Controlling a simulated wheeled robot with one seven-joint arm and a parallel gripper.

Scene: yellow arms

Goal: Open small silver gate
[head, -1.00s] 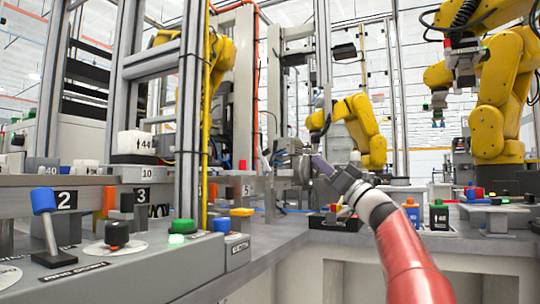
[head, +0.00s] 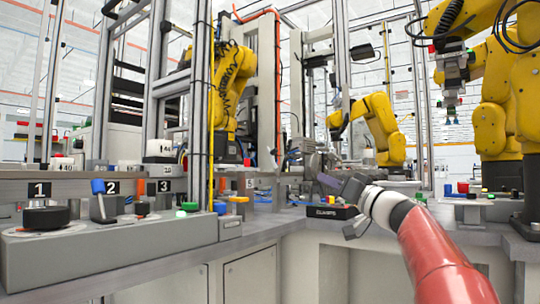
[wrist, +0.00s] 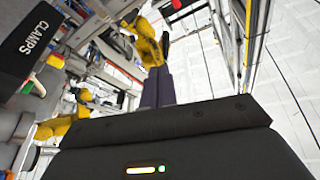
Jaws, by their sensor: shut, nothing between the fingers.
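I cannot single out the small silver gate with certainty. Several silver metal frames stand behind the counter in the head view, among them an upright silver frame (head: 180,85) at left and a tall silver post (head: 341,85) beyond my gripper. My gripper (head: 326,180) is at the end of my red and white arm, above the counter edge right of centre. Its dark purple-grey fingers (wrist: 158,88) are together in the wrist view, with nothing visible between them. My gripper looks apart from the frames, though depth is hard to judge.
A black CLAMPS box (head: 331,211) sits below my gripper and also shows in the wrist view (wrist: 32,40). A control panel (head: 110,245) with knobs and levers stands at left. Yellow robot arms (head: 368,125) stand behind and at right. The floor is not visible.

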